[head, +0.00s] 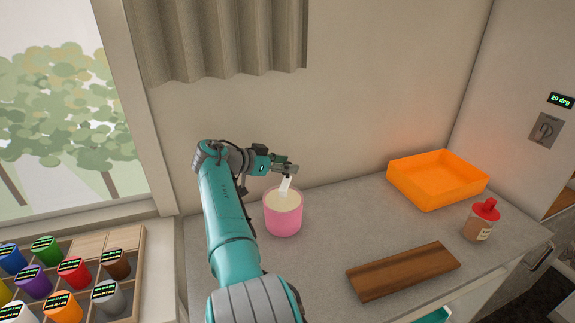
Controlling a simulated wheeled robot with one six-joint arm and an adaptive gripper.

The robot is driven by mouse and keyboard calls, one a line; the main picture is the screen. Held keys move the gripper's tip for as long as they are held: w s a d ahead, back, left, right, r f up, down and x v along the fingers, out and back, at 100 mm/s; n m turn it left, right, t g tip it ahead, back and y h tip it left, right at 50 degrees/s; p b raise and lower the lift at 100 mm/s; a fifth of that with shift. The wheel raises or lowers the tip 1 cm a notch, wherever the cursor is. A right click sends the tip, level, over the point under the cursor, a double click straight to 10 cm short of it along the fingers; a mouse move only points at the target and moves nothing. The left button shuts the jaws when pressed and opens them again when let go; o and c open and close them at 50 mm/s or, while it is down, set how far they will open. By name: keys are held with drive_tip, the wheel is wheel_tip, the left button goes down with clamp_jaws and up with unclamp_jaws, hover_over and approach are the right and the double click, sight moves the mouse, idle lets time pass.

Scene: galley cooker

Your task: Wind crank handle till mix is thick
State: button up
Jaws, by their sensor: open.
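A pink pot (283,220) stands on the grey counter near the back wall, filled with a pale cream mix (281,203). A white handle-like piece (286,184) stands up out of the mix, tilted a little to the right at its top. My gripper (292,169) is open, directly above the pot, with its fingers at the top of the white piece. I cannot tell whether they touch it. No clear crank shape shows, and the lower end of the white piece is hidden in the mix.
On the counter (330,225) to the right are an orange tray (428,198), a wooden board (404,272) and a red-capped jar (480,222). A wooden rack (128,237) with several coloured canisters is at the lower left. Counter between pot and board is clear.

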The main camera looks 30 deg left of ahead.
drive_tip(key=v, duration=1.1)
drive_tip(key=shift+s, duration=0.1)
